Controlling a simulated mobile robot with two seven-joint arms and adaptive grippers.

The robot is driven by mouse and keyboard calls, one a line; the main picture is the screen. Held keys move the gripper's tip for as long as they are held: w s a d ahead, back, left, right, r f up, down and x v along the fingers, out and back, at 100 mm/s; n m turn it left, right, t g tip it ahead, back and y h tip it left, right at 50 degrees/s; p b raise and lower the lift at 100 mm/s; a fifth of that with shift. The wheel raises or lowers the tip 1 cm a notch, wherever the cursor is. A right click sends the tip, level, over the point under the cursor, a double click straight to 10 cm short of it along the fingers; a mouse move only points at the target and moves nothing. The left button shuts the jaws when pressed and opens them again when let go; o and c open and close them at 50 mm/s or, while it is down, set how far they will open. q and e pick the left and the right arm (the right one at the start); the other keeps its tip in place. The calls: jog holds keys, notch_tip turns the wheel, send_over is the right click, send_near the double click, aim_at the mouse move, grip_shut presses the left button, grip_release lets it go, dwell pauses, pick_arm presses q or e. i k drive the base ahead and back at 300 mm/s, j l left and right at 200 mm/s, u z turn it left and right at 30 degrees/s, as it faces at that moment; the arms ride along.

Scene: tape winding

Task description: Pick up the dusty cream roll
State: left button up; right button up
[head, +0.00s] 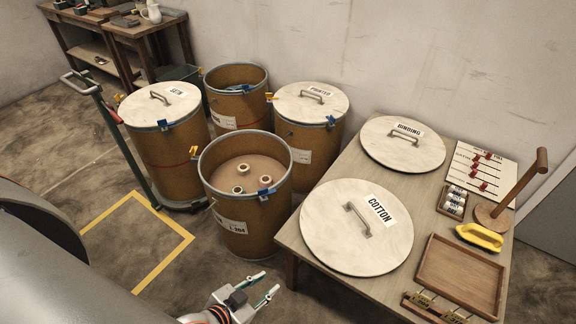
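An open brown drum (228,220) with a grey rim stands in the middle. Several small pale rolls are inside: a back one (243,168), a right one (265,181) and a front-left one (237,189). All look cream with dark core holes. I cannot tell which is the dusty cream roll. My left gripper (270,281) is low in the picture, in front of the drum and outside it. Its two fingers are apart with nothing between them. My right gripper is not in view.
Lidded drums stand behind left (165,150) and behind right (310,130).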

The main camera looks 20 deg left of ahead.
aim_at(244, 166)
jog(key=j+z, duration=1.1)
jog(key=j, duration=0.2)
jog(key=k+j+z, duration=0.2)
jog(key=j, duration=0.25)
jog(key=k+j, duration=0.1)
jog(key=j, duration=0.2)
jog(key=k+j+z, duration=0.15)
jog(key=j, duration=0.5)
